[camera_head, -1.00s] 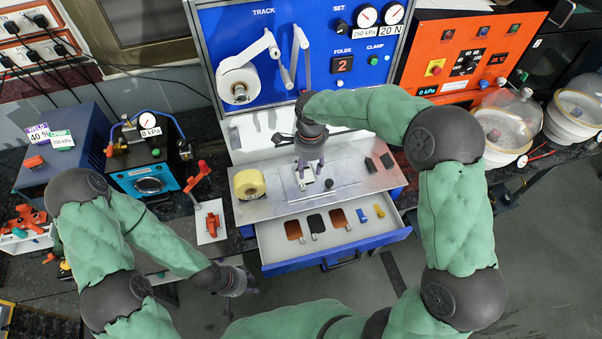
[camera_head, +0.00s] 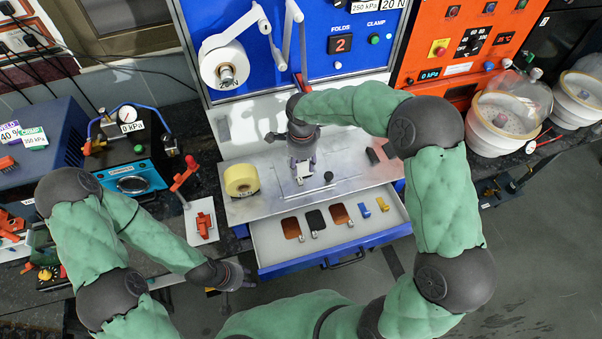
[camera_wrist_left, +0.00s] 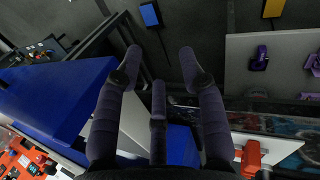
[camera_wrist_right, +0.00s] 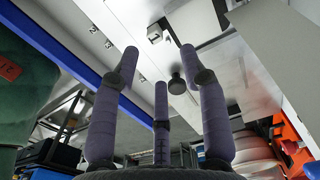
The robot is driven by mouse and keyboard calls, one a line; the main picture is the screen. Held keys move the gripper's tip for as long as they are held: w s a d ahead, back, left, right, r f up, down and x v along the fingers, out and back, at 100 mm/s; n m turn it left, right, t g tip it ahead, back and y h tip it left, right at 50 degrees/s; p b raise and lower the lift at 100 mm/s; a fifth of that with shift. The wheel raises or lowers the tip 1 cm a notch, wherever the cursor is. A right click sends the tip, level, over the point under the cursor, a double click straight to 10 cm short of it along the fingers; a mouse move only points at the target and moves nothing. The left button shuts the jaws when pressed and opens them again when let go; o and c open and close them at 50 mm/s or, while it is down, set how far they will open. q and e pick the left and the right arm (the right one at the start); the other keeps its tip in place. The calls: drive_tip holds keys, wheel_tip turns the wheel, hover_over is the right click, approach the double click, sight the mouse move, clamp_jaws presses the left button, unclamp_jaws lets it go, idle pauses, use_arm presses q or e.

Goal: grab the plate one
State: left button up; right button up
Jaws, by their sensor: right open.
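In the head view, a steel worktop (camera_head: 245,208) holds a thin pale square plate (camera_head: 309,182) with a round black knob (camera_head: 328,177) at its right. My right gripper (camera_head: 301,168) points down over this plate, its fingers apart and empty. In the right wrist view, the knob (camera_wrist_right: 177,83) shows between the spread fingers; I cannot tell whether they touch anything. In the open drawer (camera_head: 275,250) lie two copper-coloured plates (camera_head: 291,228) (camera_head: 340,213) with a black plate (camera_head: 315,220) between them. My left gripper (camera_head: 238,277) hangs left of the drawer, fingers spread and empty.
A blue piece (camera_head: 363,210) and a yellow piece (camera_head: 382,204) lie at the drawer's right. A yellow roll (camera_head: 241,180) stands on the worktop's left. A red-handled lever stand (camera_head: 200,222) is left of it. Open floor lies in front of the drawer.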

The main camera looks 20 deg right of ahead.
sight(301, 179)
drive_tip(key=shift+s+a+f, duration=0.1)
drive_tip(key=shift+f, duration=1.6)
drive_tip(key=shift+s+a+f, duration=0.1)
drive_tip(key=shift+f, duration=1.55)
clamp_jaws()
unclamp_jaws()
drive_tip(key=shift+r, duration=0.1)
